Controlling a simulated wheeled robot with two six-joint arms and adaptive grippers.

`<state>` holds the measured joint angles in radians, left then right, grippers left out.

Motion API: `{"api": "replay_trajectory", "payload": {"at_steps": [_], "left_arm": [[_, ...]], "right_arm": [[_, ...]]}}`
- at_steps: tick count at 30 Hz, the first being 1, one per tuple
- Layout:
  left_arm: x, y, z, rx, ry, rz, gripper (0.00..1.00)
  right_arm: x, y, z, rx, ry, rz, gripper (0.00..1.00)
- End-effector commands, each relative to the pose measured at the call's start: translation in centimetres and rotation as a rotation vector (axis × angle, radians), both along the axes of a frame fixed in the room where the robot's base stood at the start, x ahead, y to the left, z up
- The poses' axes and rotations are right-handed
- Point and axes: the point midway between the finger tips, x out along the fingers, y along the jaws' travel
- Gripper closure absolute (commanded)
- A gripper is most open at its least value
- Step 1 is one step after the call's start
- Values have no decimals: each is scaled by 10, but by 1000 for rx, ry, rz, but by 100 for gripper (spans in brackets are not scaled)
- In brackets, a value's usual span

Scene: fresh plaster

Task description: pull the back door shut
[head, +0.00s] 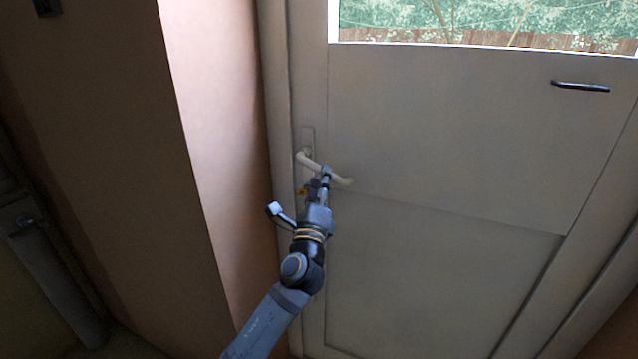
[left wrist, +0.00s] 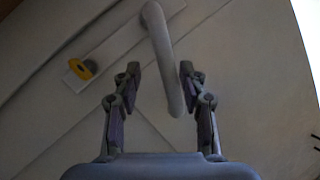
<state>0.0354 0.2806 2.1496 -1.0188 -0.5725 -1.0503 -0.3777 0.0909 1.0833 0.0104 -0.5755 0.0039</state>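The back door (head: 440,130) is a pale panelled door with a window at the top, and it fills the middle and right of the head view. Whether it stands slightly ajar I cannot tell. Its pale lever handle (head: 342,181) is on a plate near the left edge. My left gripper (head: 325,176) is at the lever. In the left wrist view, the left gripper (left wrist: 160,82) is open, with the lever (left wrist: 158,35) between its fingers. The lever is closer to the right finger; whether they touch I cannot tell. My right gripper is not in view.
A yellow lock piece (left wrist: 83,69) sits on the handle plate below the lever. A dark bar (head: 580,86) is fixed on the door's upper right. The door frame (head: 276,120) and a pinkish wall (head: 215,130) stand close on the left.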

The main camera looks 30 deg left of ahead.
Motion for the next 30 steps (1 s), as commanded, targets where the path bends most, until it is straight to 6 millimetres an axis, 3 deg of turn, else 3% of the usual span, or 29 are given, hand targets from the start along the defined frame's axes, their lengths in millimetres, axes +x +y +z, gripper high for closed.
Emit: {"api": "replay_trajectory", "payload": {"at_steps": [5, 18, 30], "left_arm": [[-8, -4, -6, -1, 3, 0, 59], [-91, -40, -41, -4, 2, 3, 59], [-103, -46, -44, 0, 0, 0, 59]], "right_arm": [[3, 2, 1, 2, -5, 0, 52], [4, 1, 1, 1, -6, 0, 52], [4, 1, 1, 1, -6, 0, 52]]}}
